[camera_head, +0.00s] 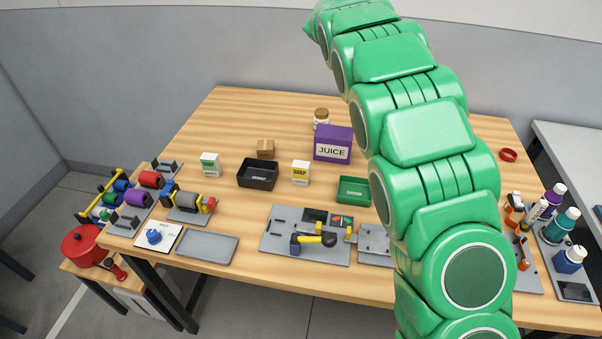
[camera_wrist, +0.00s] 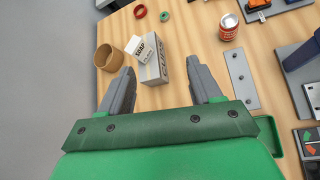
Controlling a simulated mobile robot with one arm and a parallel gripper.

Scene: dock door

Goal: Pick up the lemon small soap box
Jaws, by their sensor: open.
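A small white soap box with a yellow label (camera_head: 300,172), which looks like the lemon one, stands upright on the table, between the black tray and the juice carton. A similar soap box with a green label (camera_head: 210,164) stands further left. In the wrist view my gripper (camera_wrist: 160,70) is open, with nothing between its fingers. I cannot tell that soap box's variety. The head view does not show my gripper; my arm hides part of the table.
A brown cup (camera_wrist: 108,58) and red can (camera_wrist: 228,27) flank the boxes in the wrist view. Bare wood lies in front of the yellow-labelled box.

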